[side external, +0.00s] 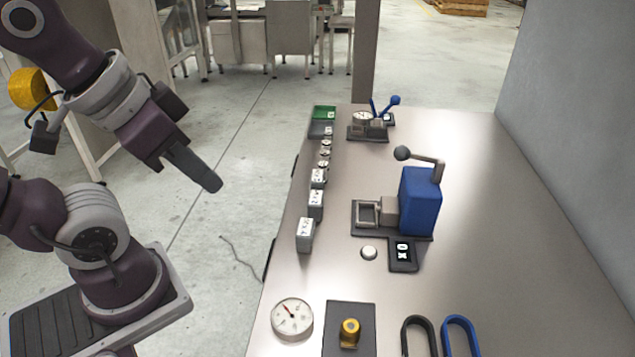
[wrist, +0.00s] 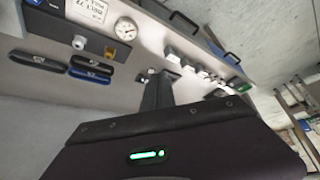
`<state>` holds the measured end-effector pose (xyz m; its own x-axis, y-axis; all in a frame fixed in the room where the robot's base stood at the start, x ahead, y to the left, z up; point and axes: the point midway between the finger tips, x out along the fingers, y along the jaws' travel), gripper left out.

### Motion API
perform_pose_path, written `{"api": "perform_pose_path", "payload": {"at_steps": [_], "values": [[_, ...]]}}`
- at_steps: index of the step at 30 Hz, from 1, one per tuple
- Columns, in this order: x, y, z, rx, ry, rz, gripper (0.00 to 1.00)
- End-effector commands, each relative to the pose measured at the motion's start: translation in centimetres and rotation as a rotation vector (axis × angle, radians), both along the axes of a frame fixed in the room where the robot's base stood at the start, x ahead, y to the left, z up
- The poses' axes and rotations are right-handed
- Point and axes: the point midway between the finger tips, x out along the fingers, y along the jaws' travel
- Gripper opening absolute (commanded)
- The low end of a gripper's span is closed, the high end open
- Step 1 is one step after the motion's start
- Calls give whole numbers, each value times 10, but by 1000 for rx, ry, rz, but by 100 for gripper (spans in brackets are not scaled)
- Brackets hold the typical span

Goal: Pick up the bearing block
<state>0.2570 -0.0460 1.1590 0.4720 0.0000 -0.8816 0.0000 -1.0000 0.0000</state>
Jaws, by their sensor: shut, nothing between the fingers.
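My gripper (side external: 212,182) is shut and empty, in the air left of the steel table. In the wrist view its fingers (wrist: 158,92) point up the picture over the table edge. No thing is clearly marked as the bearing block, and I cannot tell which one it is. Several small white labelled blocks stand in a row along the table's left edge, the nearest one (side external: 305,234) largest. A grey block (side external: 389,208) sits against the blue press (side external: 420,201). A brass piece (side external: 350,331) stands on a dark plate (side external: 337,311) at the front.
A round dial gauge (side external: 292,318) lies at the table's front left; it also shows in the wrist view (wrist: 125,29). Black (side external: 419,336) and blue (side external: 460,336) handles are at the front. The table's right side is bare.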

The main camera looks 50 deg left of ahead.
Motion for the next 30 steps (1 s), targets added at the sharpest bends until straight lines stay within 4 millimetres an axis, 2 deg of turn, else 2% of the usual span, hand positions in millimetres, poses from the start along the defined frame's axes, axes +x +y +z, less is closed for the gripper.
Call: {"api": "perform_pose_path", "payload": {"at_steps": [2,12,20,23,26,30], "values": [[0,0,0,0,0,0,0],[0,0,0,0,0,0,65],[0,0,0,0,1,1,65],[6,-2,-2,-37,61,39,65],[27,-8,-9,-173,248,167,65],[82,-10,-25,-496,558,426,65]]}}
